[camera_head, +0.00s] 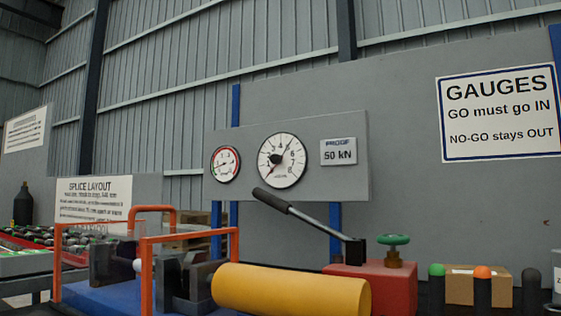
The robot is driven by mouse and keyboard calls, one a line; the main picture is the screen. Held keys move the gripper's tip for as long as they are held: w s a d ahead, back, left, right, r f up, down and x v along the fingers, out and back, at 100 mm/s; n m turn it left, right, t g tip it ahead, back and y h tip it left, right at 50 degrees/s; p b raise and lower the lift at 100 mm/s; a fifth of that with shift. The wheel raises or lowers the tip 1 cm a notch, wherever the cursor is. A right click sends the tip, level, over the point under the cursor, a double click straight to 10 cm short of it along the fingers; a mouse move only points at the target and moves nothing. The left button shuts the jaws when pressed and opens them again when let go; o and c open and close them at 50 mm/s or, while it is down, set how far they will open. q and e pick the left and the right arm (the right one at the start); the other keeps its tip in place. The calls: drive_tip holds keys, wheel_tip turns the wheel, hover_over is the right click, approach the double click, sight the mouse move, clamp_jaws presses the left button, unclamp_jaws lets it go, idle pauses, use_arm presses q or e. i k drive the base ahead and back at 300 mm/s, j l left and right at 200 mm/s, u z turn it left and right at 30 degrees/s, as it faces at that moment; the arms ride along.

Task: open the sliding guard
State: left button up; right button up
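An orange guard frame (148,277) stands over a blue base (105,298) at the lower left, with upright posts and top rails. An orange loop-shaped handle (152,209) rises above its top. Dark grey jaw blocks (185,278) sit inside and beside the frame. Whether clear panels fill the frame, and how far the guard has slid, I cannot tell. Neither of my grippers shows in the head view.
A yellow cylinder (290,290) lies right of the guard. A red pump block (372,285) carries a long dark lever (300,215) slanting up left and a green knob (393,240). A gauge panel (345,185) stands behind. Capped dark posts (482,290) and a cardboard box (459,287) are at right.

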sight(145, 230)
drive_tip(key=i+j+u, duration=0.5)
drive_tip(key=i, duration=0.3)
